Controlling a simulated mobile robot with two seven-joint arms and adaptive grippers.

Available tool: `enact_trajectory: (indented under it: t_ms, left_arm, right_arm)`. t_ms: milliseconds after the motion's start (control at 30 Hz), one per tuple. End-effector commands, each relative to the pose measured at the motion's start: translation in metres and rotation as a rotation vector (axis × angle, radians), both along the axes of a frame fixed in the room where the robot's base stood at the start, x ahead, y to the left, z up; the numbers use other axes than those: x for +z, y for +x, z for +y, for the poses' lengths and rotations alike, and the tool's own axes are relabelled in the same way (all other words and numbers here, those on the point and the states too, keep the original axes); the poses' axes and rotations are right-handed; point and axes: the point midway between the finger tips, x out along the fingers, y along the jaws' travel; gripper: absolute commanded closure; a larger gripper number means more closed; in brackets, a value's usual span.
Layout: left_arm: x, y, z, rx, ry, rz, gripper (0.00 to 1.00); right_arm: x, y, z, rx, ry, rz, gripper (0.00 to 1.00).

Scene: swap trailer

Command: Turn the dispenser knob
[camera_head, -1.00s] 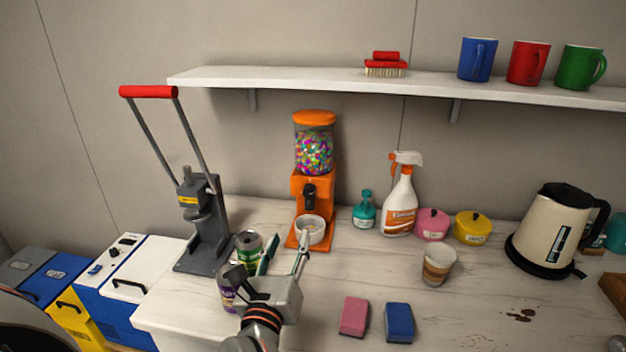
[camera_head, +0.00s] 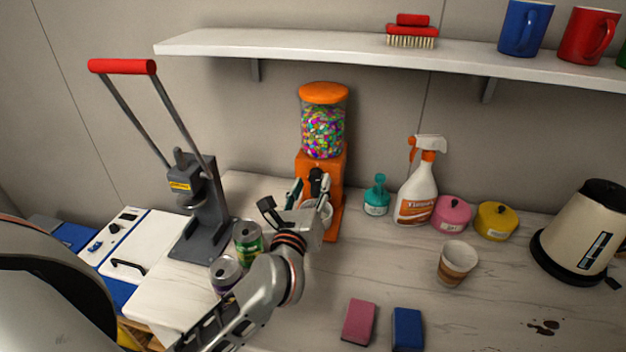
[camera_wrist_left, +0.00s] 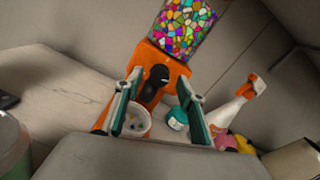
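The orange dispenser (camera_head: 335,163) stands against the wall with a clear jar of coloured candy under an orange lid. Its black knob (camera_head: 316,181) is on the front and also shows in the left wrist view (camera_wrist_left: 156,80). A white cup (camera_wrist_left: 136,121) with a few candies in it sits below the knob. My left gripper (camera_head: 310,190) is open in front of the dispenser. In the left wrist view its two fingers (camera_wrist_left: 160,101) appear on either side of the knob, apart from each other. I cannot tell whether they touch it. My right gripper is not in view.
A grey press (camera_head: 195,205) with a red handle stands left. Two cans (camera_head: 247,243) stand close to my left arm. A teal bottle (camera_head: 377,197) and spray bottle (camera_head: 415,196) stand right of the dispenser. The shelf (camera_head: 330,47) is above.

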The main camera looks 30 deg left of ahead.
Motion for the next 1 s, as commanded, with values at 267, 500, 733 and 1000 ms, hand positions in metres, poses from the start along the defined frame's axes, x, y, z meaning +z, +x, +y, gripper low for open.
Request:
enact_trajectory:
  t_ms: [267, 500, 733, 1000]
  left_arm:
    - [-0.0001, 0.0149, 0.0039, 0.0, 0.0, 0.0, 0.61]
    - [-0.0003, 0.0147, 0.0038, 0.0, 0.0, 0.0, 0.74]
    - [-0.0003, 0.0146, 0.0039, 0.0, 0.0, 0.0, 0.99]
    - [0.0, 0.0148, 0.0038, 0.0, 0.044, 0.011, 0.98]
  right_arm:
    - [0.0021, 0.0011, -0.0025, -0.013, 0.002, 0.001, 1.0]
    - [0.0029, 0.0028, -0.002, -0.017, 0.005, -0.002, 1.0]
    - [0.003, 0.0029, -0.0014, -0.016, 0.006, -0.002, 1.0]
    - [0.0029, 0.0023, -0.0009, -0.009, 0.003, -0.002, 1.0]
